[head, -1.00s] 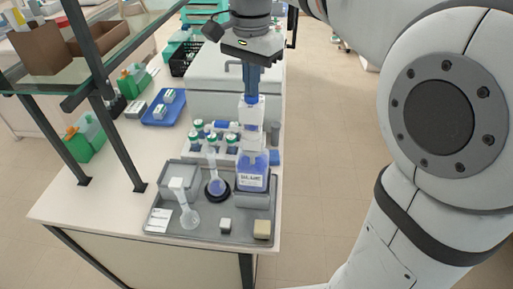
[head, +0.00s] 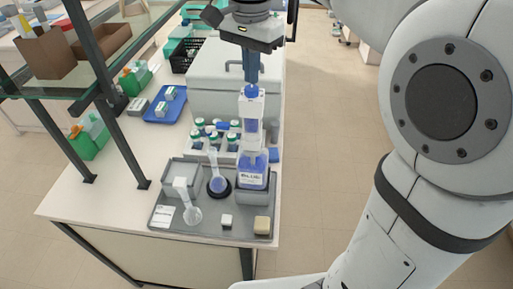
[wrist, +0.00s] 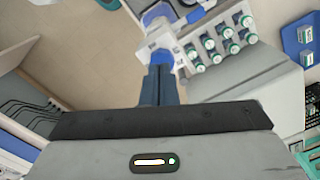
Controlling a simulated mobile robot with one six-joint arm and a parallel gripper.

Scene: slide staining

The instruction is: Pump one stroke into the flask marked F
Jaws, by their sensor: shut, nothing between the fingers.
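The dispenser bottle (head: 253,180) holds blue liquid and stands upright on a grey block at the right of the grey tray. Its white pump body and blue top (head: 251,91) rise above it. My gripper (head: 251,80) is shut, empty, and points down just over the blue top; I cannot tell if it touches. In the wrist view its dark fingers (wrist: 161,78) overlap the pump's white part (wrist: 160,38). A flask with blue liquid (head: 219,184) stands in a black ring left of the bottle. A clear flask (head: 192,215) stands farther left. No F mark is readable.
The grey tray (head: 160,215) also holds a white card (head: 163,216), a small white block (head: 227,220) and a beige block (head: 262,226). A rack of green-capped bottles (head: 222,142) is behind. A shelf post (head: 120,140) stands left.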

